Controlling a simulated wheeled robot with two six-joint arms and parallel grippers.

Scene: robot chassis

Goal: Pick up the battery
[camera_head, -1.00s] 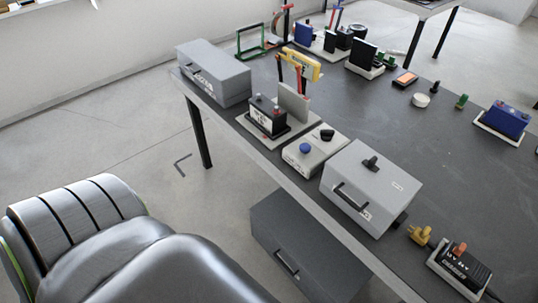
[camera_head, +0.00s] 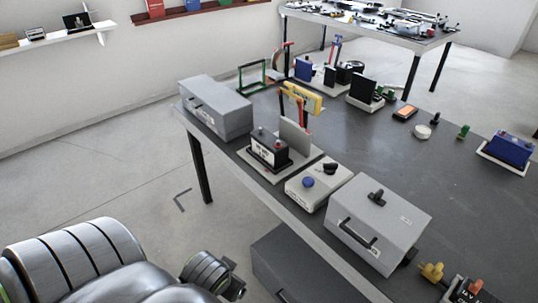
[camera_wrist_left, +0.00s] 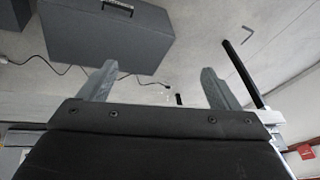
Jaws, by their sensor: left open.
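A black-and-white battery-like box (camera_head: 268,148) with terminals on top stands upright on a light tray (camera_head: 286,176) near the table's front edge, beside a grey upright plate. A blue battery-like box (camera_head: 511,149) sits on a white tray at the right. I cannot tell which one is the task's battery. My left gripper is partly visible at the bottom of the head view, low in front of the table and apart from both boxes. In the left wrist view my left gripper (camera_wrist_left: 160,82) is open and empty above the floor. My right gripper is out of view.
The dark table (camera_head: 440,185) holds a grey case (camera_head: 215,107) at left, a control box with a blue knob (camera_head: 308,182), and a grey box with a handle (camera_head: 377,220). A dark cabinet (camera_head: 310,268) stands below. The table's middle right is mostly clear.

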